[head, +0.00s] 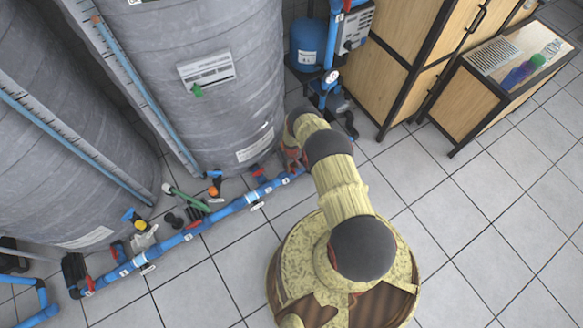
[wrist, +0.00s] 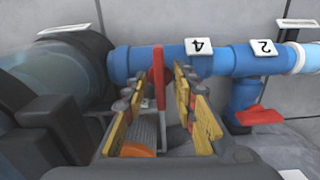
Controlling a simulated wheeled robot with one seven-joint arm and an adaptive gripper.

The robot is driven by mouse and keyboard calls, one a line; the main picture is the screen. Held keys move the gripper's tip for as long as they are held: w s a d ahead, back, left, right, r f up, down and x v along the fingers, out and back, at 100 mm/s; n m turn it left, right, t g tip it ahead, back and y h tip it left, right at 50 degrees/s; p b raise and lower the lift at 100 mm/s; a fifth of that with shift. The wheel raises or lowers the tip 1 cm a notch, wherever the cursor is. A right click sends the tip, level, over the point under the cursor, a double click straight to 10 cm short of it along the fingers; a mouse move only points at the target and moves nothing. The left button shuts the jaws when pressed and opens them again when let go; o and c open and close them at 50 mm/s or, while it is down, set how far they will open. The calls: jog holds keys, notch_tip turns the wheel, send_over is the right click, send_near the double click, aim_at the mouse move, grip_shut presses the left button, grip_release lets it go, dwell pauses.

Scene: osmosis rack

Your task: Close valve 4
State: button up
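In the wrist view, a tag reading 4 (wrist: 198,46), upside down, sits on the blue pipe (wrist: 222,60). Just left of it a red valve handle (wrist: 158,66) stands upright in front of the pipe. My gripper (wrist: 160,78) is open, its two yellow-brown fingers on either side of this handle. I see gaps between the handle and both fingers; the handle's lower end is partly hidden. In the head view, my gripper is at the blue pipe by the right tank's base, mostly hidden by my arm.
Large grey tanks (head: 225,80) stand behind the floor pipe (head: 215,216). A wooden cabinet (head: 365,85) stands at the back. Floor on the right is clear.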

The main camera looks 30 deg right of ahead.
aim_at(291, 167)
notch_tip(291, 167, up, 12)
dwell(1.0)
dwell(0.4)
